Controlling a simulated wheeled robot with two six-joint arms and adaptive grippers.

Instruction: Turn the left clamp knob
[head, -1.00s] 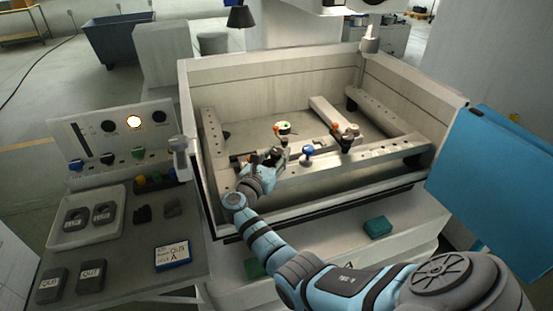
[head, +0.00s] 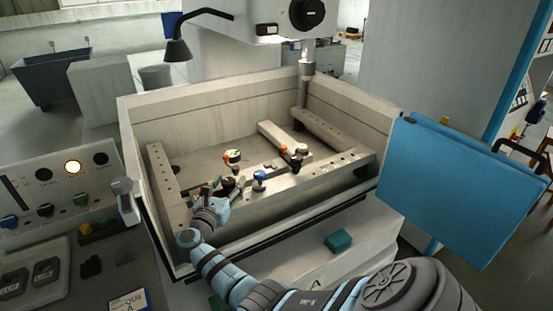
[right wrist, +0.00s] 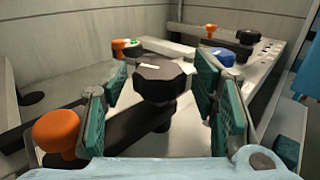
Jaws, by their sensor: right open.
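The left clamp knob is a black, lobed knob (right wrist: 160,78) on a dark clamp arm, upright in the middle of the right wrist view. My right gripper (right wrist: 160,90) is open, with one green-padded finger on each side of the knob; I see gaps between pads and knob. In the head view my right gripper (head: 225,188) is over the left end of the front rail in the tank and partly hides the left clamp. The right clamp (head: 297,161), with its black knob, stands farther right on the rail. My left gripper is not in view.
A large orange knob (right wrist: 57,132) is close by the left finger. A blue knob (head: 260,175) stands on the rail between the clamps. The tank walls (head: 200,100) enclose the workspace. A blue door panel (head: 460,190) is at right, and a control panel (head: 55,185) at left.

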